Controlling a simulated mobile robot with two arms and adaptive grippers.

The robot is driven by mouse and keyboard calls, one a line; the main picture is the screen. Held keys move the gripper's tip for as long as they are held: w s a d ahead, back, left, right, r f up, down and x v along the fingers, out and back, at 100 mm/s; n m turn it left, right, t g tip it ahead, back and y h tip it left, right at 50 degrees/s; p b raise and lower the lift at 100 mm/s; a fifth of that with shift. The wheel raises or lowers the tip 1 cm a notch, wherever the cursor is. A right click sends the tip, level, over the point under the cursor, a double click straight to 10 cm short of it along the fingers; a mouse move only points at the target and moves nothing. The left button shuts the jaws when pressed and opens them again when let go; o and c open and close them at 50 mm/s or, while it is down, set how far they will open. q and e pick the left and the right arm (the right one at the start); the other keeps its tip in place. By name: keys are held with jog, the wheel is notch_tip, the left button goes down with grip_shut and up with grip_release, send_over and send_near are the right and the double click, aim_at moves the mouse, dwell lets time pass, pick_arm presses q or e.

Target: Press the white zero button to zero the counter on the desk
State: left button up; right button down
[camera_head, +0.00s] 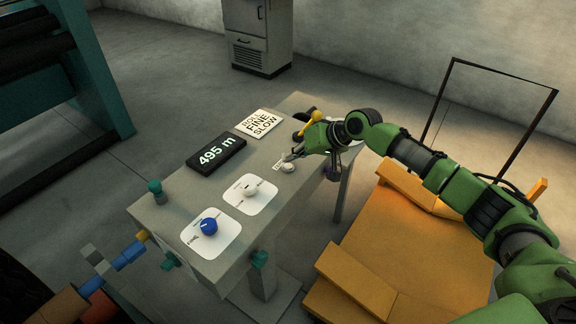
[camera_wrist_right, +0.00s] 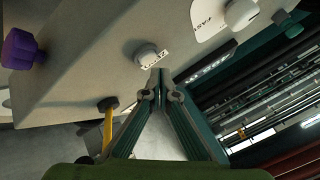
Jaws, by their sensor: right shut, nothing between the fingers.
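The desk (camera_head: 180,205) carries a black counter (camera_head: 217,151) that reads "495 m". The white zero button (camera_head: 288,168) is a small round button with a printed label beside it, to the right of the counter. My right gripper (camera_head: 291,157) is shut and empty, its fingertips close to the button. In the right wrist view the button (camera_wrist_right: 150,55) stands just beyond the closed fingertips (camera_wrist_right: 160,76); I cannot tell whether they touch it. My left gripper is not in view.
A white knob (camera_head: 250,190) and a blue knob (camera_head: 208,226) sit on white plates nearer the desk's left end. A sign (camera_head: 260,123) lies behind the counter. A yellow lever (camera_head: 312,118) is beside my gripper.

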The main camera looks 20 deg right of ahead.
aim_at(291, 166)
jog(key=shift+f, duration=0.15)
dwell(0.3)
jog(key=shift+f, duration=0.25)
jog(key=shift+f, duration=0.6)
dwell(0.6)
jog(key=shift+r, duration=0.1)
jog(key=shift+r+p, duration=0.75)
jog(key=shift+r, duration=0.15)
jog(key=shift+r, duration=0.1)
notch_tip(291, 166, up, 5)
jog(key=p, duration=0.4)
jog(key=shift+p, duration=0.4)
